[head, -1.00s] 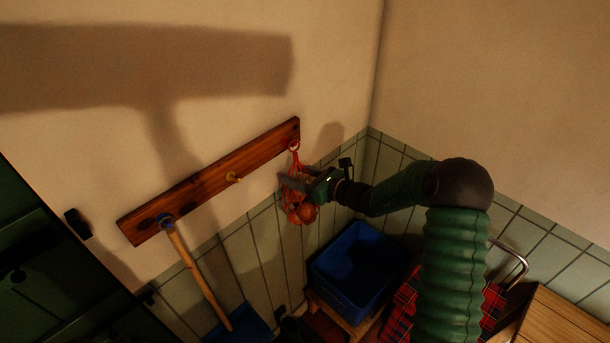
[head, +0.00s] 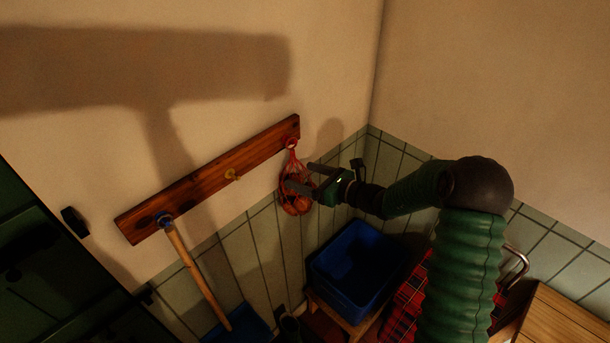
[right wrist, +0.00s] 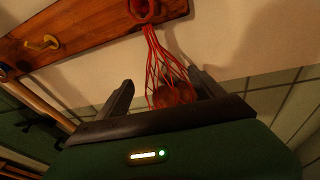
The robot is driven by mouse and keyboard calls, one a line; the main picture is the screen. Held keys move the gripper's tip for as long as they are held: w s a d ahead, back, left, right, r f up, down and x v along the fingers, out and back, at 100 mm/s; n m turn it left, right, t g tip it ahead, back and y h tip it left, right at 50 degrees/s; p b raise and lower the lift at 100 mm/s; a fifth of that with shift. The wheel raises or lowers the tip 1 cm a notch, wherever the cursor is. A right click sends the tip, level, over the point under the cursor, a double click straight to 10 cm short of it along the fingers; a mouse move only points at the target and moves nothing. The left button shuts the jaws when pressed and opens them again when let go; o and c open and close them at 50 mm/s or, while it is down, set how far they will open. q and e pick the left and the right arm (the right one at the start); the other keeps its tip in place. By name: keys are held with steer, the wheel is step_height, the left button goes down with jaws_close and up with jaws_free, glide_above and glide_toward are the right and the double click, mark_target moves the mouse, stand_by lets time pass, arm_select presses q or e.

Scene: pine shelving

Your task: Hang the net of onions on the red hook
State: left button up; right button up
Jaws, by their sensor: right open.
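The red net of onions (head: 294,196) hangs by its top from the red hook (head: 292,142) at the right end of the wooden rail. In the right wrist view the net (right wrist: 168,84) hangs down from the red hook (right wrist: 143,9), with brownish onions low in it. My right gripper (head: 300,178) is open beside the net. In the right wrist view its two fingers (right wrist: 158,92) stand apart, with the net showing between them and no finger closed on it. The exact way the net's loop sits on the hook is too small to tell. My left gripper is not in view.
The wooden rail (head: 205,186) also bears a yellow hook (head: 232,175) and a blue hook, where a wooden-handled tool (head: 198,277) hangs. A blue crate (head: 345,297) stands below my right arm. A red plaid cloth (head: 402,314) and a wooden top (head: 567,317) lie to the right.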

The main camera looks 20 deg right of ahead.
steer(key=b+v, duration=0.3)
steer(key=v, duration=1.1)
steer(key=s+a+f+n+g+y+b, duration=0.1)
steer(key=s+a+f+n+g, duration=0.3)
steer(key=a+f+n+g, duration=0.6)
steer(key=s+a+f+n+g+h+b, duration=0.1)
steer(key=s+a+f+n+h+b, duration=0.3)
steer(key=n, duration=1.7)
steer(key=s+a+f+h, duration=0.4)
steer(key=s, duration=0.2)
steer(key=shift+s+a+f+n, duration=0.25)
steer(key=shift+f+n, duration=0.05)
